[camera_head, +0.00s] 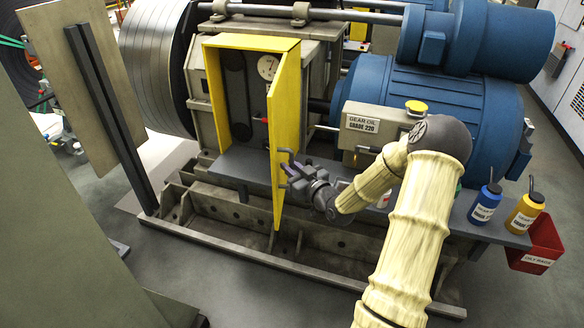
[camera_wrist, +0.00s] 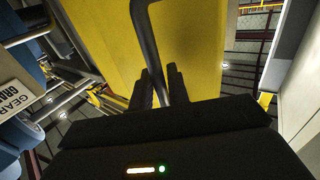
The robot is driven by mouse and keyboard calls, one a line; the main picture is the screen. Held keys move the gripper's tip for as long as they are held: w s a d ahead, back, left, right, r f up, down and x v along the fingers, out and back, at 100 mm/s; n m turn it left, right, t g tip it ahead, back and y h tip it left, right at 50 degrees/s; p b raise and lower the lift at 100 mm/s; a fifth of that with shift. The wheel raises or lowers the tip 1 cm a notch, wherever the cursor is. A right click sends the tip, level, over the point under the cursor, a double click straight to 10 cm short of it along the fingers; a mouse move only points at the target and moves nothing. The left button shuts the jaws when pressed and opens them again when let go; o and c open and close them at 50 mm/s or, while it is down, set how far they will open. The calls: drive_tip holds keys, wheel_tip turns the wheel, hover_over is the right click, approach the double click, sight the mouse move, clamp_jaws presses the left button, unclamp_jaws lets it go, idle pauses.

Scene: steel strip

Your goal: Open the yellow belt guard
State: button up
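The yellow belt guard (camera_head: 217,95) is a box on the machine. Its door (camera_head: 286,120) stands swung out on the right side, seen nearly edge-on, and the box front is uncovered. Dark pulleys (camera_head: 236,100) and a round gauge (camera_head: 267,67) show inside. My gripper (camera_head: 288,170) is at the door's outer face, at the dark handle. In the wrist view, the handle (camera_wrist: 145,35) runs down between the two dark fingers (camera_wrist: 160,88), which close around it. The yellow door panel (camera_wrist: 205,50) fills the background. The handle's lower end is hidden behind the gripper body.
A grey gear oil box (camera_head: 372,128) and a blue motor (camera_head: 450,105) stand right of the door. Blue (camera_head: 485,204) and yellow (camera_head: 525,212) bottles and a red bin (camera_head: 537,247) are further right. A post with a tan panel (camera_head: 70,75) stands left. Open floor lies in front.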

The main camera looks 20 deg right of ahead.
drive_tip(key=v, duration=1.7)
drive_tip(key=shift+s+b, duration=0.2)
drive_tip(key=shift+b, duration=0.25)
drive_tip(key=w+a+f+g+h, duration=0.2)
drive_tip(key=a+f+g+h, duration=0.1)
drive_tip(key=a+f+g, duration=0.4)
drive_tip(key=s+a+r+m+g+h, duration=0.1)
drive_tip(key=s+a+r+m+g, duration=0.1)
drive_tip(key=s+a+r+g, duration=0.55)
drive_tip(key=w+a+p+v, duration=0.1)
drive_tip(key=a+p+v, duration=0.1)
drive_tip(key=p+v, duration=1.4)
drive_tip(key=shift+a+r+p, duration=0.2)
drive_tip(key=shift+a+p, duration=0.15)
drive_tip(key=shift+p, duration=0.15)
